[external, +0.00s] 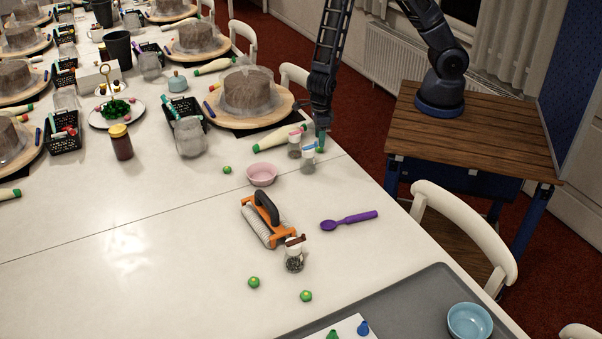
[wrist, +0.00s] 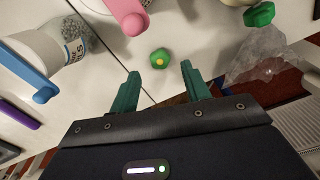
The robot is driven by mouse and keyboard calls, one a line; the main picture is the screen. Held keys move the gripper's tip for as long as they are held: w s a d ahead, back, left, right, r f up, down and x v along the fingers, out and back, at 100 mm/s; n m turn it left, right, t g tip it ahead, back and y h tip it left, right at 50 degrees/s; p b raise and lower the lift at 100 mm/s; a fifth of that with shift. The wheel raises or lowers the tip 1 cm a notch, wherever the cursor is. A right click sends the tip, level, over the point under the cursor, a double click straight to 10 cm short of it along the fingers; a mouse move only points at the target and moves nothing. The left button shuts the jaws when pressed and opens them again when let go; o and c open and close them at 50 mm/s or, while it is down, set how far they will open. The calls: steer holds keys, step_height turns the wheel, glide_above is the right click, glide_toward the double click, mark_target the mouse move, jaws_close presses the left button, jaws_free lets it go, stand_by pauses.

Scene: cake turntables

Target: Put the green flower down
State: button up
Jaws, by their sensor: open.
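A small green flower with a yellow centre (wrist: 160,58) lies on the white table, seen in the wrist view just beyond my fingertips and between their lines. My gripper (wrist: 160,73) is open, its two green fingers spread apart with nothing between them. In the external view my gripper (external: 321,131) points down near the table's right edge, beside two small jars; a bit of green shows just under it. Other green flowers lie on the table: one near the pink bowl (external: 227,170) and two at the front (external: 254,282), (external: 306,296).
A jar with a blue scoop (external: 308,162) and one with a pink scoop (external: 294,147) stand close to my gripper. A pink bowl (external: 262,174), orange roller (external: 258,226), purple spoon (external: 349,221) and grey tray (external: 420,300) are nearer the camera. The table's left front is clear.

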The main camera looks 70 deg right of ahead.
step_height(320, 180, up, 8)
steer(key=d+r+m+t+h, duration=0.2)
steer(key=d+r+m+t, duration=0.1)
steer(key=d+r+m, duration=1.75)
steer(key=s+d+r+m+y, duration=0.1)
steer(key=s+d+r+m, duration=0.5)
steer(key=s+m, duration=0.2)
steer(key=s+d+r+m+t+y, duration=0.1)
steer(key=s+d+r+m, duration=0.4)
steer(key=m, duration=0.8)
steer(key=s+d, duration=0.1)
steer(key=s, duration=0.2)
steer(key=shift+s+r+t, duration=0.25)
steer(key=shift+r+t, duration=0.05)
steer(key=shift+r, duration=0.05)
steer(key=shift+o, duration=0.5)
steer(key=shift+d, duration=0.1)
